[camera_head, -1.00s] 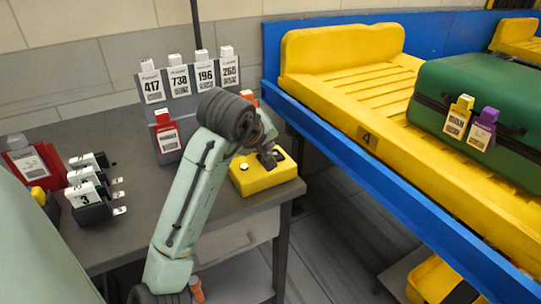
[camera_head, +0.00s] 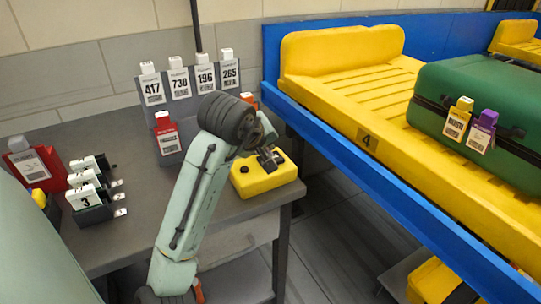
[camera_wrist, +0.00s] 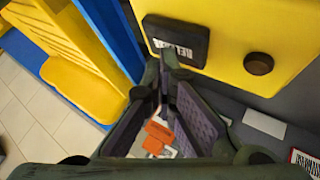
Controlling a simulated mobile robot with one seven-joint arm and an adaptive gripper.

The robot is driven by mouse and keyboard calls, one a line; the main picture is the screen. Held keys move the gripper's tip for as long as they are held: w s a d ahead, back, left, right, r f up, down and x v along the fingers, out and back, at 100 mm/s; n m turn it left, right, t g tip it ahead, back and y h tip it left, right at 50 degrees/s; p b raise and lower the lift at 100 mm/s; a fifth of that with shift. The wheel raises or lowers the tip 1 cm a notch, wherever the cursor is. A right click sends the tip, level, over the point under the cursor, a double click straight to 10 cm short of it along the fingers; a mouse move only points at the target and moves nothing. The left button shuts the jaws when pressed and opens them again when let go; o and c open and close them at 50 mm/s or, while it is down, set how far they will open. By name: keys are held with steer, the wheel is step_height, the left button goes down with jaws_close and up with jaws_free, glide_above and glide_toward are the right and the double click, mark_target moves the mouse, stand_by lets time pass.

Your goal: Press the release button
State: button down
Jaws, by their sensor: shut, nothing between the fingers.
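The yellow control box (camera_head: 262,182) sits at the right end of the grey table. In the wrist view its yellow face (camera_wrist: 225,40) carries a black square plate (camera_wrist: 178,38) with white letters, partly readable as "RELE", and a dark round button (camera_wrist: 259,63) to the right. That round button (camera_head: 244,170) also shows left of my gripper in the head view. My gripper (camera_head: 272,163) is shut and empty over the box's right part. Its fingertips (camera_wrist: 164,58) appear at the plate's lower edge; I cannot tell whether they touch it.
The blue-edged conveyor (camera_head: 350,150) with a yellow tray (camera_head: 385,85) and a green suitcase (camera_head: 480,95) runs on the right. Numbered tags (camera_head: 179,82) stand on a rack behind my arm. A red tag (camera_head: 167,138), another red tag (camera_head: 32,168) and small holders (camera_head: 90,195) occupy the table's left.

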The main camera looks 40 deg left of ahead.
steer(key=shift+r, duration=0.55)
